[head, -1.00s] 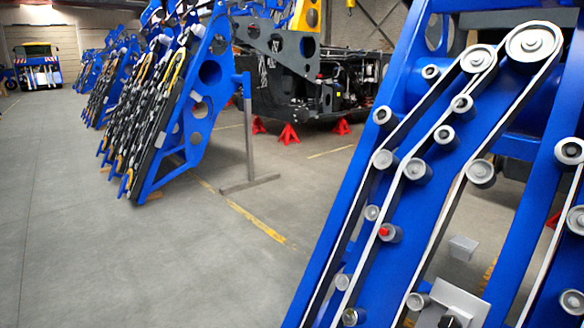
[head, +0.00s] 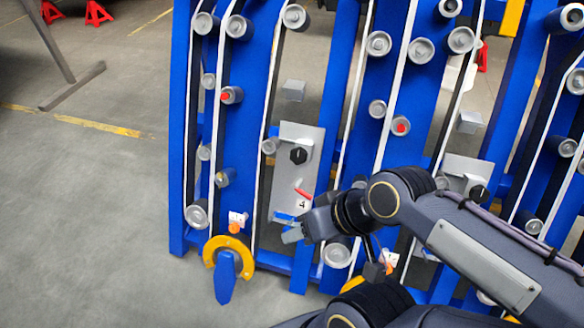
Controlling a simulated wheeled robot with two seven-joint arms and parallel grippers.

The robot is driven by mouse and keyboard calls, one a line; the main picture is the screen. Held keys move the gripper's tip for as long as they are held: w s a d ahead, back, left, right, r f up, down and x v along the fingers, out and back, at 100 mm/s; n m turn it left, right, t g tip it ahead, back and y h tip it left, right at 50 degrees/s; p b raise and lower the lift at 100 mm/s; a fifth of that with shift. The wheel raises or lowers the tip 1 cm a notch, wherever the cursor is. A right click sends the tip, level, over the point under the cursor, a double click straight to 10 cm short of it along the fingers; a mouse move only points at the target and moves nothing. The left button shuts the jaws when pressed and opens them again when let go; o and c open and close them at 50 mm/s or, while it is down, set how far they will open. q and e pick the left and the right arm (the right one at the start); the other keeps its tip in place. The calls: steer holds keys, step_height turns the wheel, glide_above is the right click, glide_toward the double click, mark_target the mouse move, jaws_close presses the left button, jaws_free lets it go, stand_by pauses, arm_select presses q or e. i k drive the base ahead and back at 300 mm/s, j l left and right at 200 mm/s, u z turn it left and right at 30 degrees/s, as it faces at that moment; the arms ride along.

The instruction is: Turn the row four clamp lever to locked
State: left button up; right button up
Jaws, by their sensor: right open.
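A grey plate (head: 287,182) marked "4" is mounted upright on the blue frame, just left of the picture's middle. It has a black knob (head: 298,155) near its top and a small red lever (head: 304,193) just above the number label (head: 303,204). I cannot tell the lever's locked side. My right gripper (head: 287,227) is open at the plate's lower end, below the lever and label. It looks empty; whether it touches the plate is unclear. My left gripper is not in view.
Blue frame beams with rollers and white belts surround the plate. A similar grey plate with a black knob (head: 478,193) stands further right, partly behind my arm. An orange-yellow ring with a blue pointer (head: 225,277) is at lower left. Open floor (head: 90,220) lies left.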

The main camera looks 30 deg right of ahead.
mark_target(294, 187)
steer(key=z, duration=1.1)
